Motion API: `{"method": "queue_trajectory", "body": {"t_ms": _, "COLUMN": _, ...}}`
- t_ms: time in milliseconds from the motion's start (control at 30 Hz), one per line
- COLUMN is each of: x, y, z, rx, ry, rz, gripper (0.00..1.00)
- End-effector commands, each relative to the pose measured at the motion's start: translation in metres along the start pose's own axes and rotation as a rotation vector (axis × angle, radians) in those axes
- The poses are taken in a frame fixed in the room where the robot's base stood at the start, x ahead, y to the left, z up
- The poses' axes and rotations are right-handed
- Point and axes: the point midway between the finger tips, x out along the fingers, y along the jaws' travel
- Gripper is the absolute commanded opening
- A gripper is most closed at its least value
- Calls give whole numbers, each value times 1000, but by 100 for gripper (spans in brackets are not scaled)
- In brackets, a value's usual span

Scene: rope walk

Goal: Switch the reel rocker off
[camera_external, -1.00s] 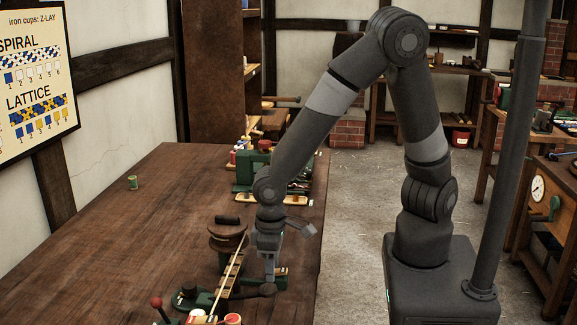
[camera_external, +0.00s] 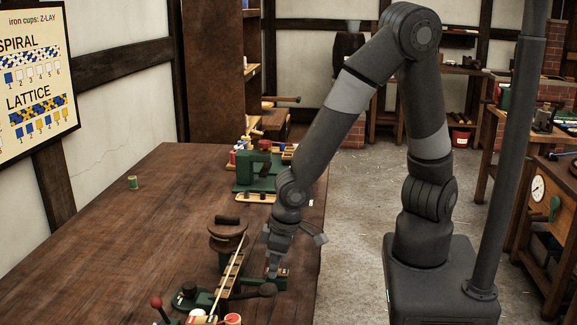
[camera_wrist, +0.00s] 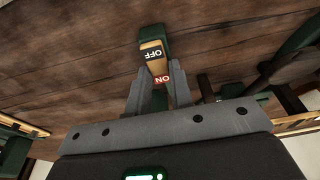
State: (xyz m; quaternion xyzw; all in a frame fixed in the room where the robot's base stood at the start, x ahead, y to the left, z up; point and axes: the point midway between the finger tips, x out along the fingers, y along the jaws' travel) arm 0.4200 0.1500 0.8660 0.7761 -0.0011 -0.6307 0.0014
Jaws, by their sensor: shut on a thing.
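The reel rocker (camera_wrist: 153,54) shows in the wrist view as a tan switch on a dark green housing (camera_wrist: 152,31). It has a white OFF label at its far end and a red ON label at its near end. My gripper (camera_wrist: 157,72) has one finger on each side of the rocker at the ON end, shut on it. I cannot tell which end is pressed down. In the outside view my gripper (camera_external: 272,272) is low over a small green box (camera_external: 280,283) near the table's right edge. The rocker's face is not distinguishable there.
A brown round reel (camera_external: 228,232) stands just left of my gripper, with a pale slanted strip (camera_external: 230,272) beside it. A red-knobbed lever (camera_external: 156,303) is at the front. A green machine (camera_external: 257,170) stands farther back.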

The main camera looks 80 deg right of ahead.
Motion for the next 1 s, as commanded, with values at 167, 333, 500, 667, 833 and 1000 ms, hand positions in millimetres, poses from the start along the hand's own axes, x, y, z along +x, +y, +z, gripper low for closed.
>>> {"method": "queue_trajectory", "body": {"t_ms": 167, "x": 0, "y": 0, "z": 3, "rx": -3, "ry": 83, "rz": 3, "gripper": 0}}
{"method": "queue_trajectory", "body": {"t_ms": 333, "x": 0, "y": 1, "z": 5, "rx": -1, "ry": 136, "rz": 3, "gripper": 0}}
{"method": "queue_trajectory", "body": {"t_ms": 500, "x": 0, "y": 1, "z": 6, "rx": 0, "ry": 179, "rz": 3, "gripper": 0}}
{"method": "queue_trajectory", "body": {"t_ms": 667, "x": 0, "y": 1, "z": 8, "rx": -1, "ry": 214, "rz": 4, "gripper": 0}}
{"method": "queue_trajectory", "body": {"t_ms": 833, "x": -1, "y": 1, "z": 9, "rx": 1, "ry": 247, "rz": 1, "gripper": 0}}
{"method": "queue_trajectory", "body": {"t_ms": 1000, "x": -2, "y": 1, "z": 9, "rx": 3, "ry": 260, "rz": 0, "gripper": 0}}
